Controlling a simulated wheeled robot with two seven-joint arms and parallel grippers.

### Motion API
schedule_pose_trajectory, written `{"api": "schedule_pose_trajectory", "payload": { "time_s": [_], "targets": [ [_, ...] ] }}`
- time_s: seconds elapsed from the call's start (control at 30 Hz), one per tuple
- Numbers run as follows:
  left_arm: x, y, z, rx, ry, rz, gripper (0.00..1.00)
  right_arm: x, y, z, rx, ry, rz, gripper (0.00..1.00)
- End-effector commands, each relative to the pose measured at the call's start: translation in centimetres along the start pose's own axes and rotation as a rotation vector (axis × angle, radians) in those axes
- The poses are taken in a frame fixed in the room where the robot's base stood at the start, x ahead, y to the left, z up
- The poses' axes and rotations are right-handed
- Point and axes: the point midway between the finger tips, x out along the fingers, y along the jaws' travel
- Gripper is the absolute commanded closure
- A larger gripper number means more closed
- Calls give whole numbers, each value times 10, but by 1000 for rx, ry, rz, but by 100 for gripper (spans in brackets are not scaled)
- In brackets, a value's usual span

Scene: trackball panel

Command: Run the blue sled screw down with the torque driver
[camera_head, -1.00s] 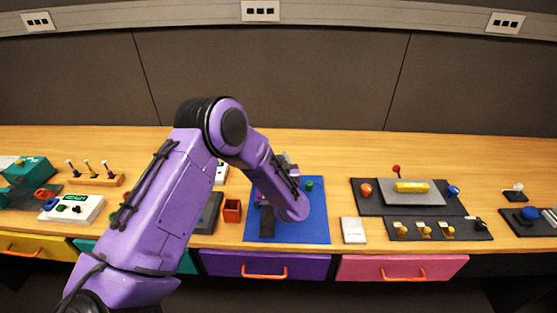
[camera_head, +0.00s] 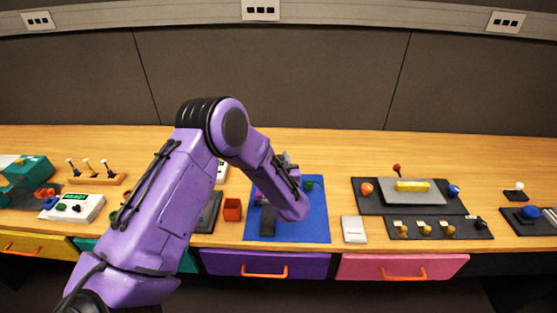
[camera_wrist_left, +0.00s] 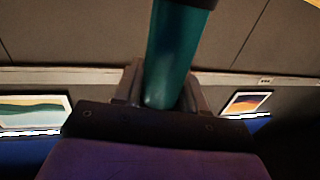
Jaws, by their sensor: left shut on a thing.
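My left gripper (camera_wrist_left: 168,95) is shut on a teal cylinder with a dark end (camera_wrist_left: 172,55), which looks like the torque driver's handle; its tip is out of view. A dark block (camera_head: 267,226) and a green knob (camera_head: 309,184) show on the mat. I cannot make out the blue sled screw for certain. My right gripper is not in view.
An orange open box (camera_head: 232,210) stands left of the mat, and a white card-like block (camera_head: 353,229) lies right of it. Further right is a dark panel (camera_head: 370,205) with a grey plate and coloured knobs. A white box (camera_head: 72,208) stands at left.

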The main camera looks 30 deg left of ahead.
Motion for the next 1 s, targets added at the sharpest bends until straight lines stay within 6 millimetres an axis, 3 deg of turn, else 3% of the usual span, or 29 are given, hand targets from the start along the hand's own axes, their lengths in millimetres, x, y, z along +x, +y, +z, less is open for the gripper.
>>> {"api": "schedule_pose_trajectory", "payload": {
  "time_s": [1.0],
  "targets": [
    [-2, -1, 7, 4, -7, 1, 94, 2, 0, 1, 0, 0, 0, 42]
  ]
}}
